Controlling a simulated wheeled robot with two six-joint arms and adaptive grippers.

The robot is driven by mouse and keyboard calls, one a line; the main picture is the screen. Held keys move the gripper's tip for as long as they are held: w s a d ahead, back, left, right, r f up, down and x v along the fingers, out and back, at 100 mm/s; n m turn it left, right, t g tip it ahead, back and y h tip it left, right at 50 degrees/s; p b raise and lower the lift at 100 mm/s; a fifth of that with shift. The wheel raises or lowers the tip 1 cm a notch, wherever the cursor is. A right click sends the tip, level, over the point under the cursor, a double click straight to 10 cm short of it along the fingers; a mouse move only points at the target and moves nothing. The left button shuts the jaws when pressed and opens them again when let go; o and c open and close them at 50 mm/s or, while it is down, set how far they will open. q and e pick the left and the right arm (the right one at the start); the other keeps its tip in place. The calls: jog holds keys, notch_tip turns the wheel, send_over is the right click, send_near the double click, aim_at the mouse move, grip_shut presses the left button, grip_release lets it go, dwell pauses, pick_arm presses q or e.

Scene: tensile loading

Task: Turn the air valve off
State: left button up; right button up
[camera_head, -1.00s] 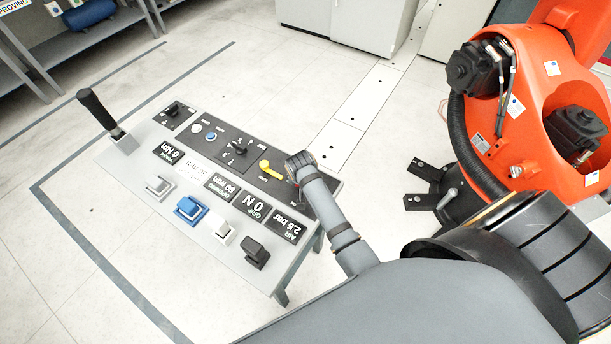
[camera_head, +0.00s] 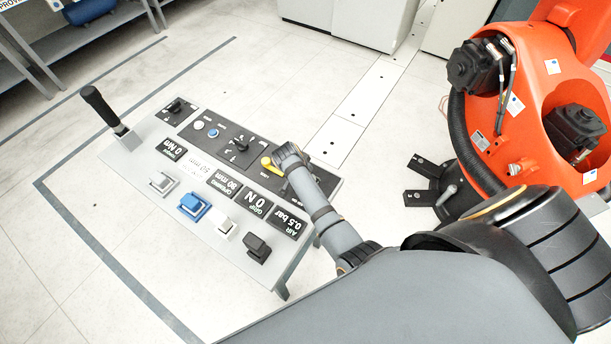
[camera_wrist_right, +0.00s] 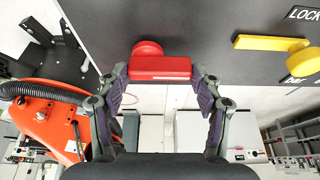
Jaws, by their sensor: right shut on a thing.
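In the right wrist view a red valve handle (camera_wrist_right: 160,68) with a round hub stands out from the dark panel. My right gripper (camera_wrist_right: 160,76) is shut on this handle, one finger at each end. In the head view my right gripper (camera_head: 287,160) is over the console's dark strip and hides the red handle. The AIR display (camera_head: 290,222) reads 0.5 bar. My left gripper is in neither view.
A yellow handle (camera_wrist_right: 272,43) under a LOCK label sits beside the red one; the head view shows its tip (camera_head: 267,162). The grey console (camera_head: 145,155) carries displays, buttons and a black lever (camera_head: 102,108). An orange robot (camera_head: 535,110) stands right.

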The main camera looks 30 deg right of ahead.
jog(key=o, duration=1.2)
jog(key=shift+c, duration=0.2)
jog(key=shift+r, duration=0.1)
notch_tip(320, 180, up, 10)
